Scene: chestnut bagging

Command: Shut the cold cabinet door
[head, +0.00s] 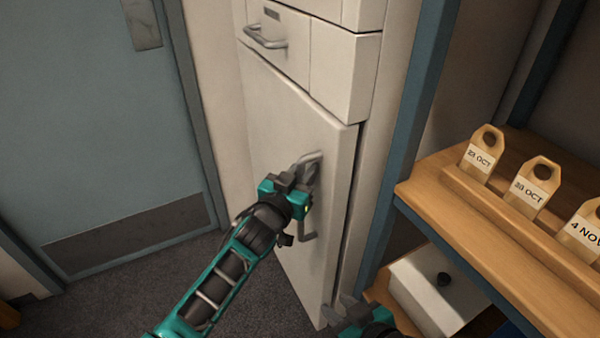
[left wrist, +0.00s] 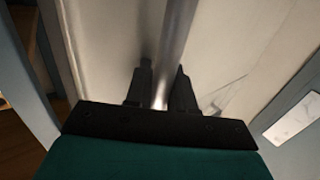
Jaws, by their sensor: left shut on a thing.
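The cold cabinet door (head: 285,125) is a tall pale panel below a drawer in the head view. A dark gap runs along its right edge, beside the cabinet frame, so it looks slightly ajar. My left gripper (head: 306,172) is shut on the door's vertical metal handle (head: 307,236), around its upper part. In the left wrist view the handle bar (left wrist: 176,35) runs between the two dark fingers (left wrist: 163,85). My right gripper (head: 340,310) is low in the head view, near the door's bottom right corner, with its fingers apart and nothing seen between them.
A wooden shelf (head: 425,190) with several dated tags (head: 533,187) stands at the right on a blue post (head: 418,100). A white lidded box (head: 440,290) sits below it. A grey-blue room door (head: 95,130) is at the left. The floor (head: 150,290) between is clear.

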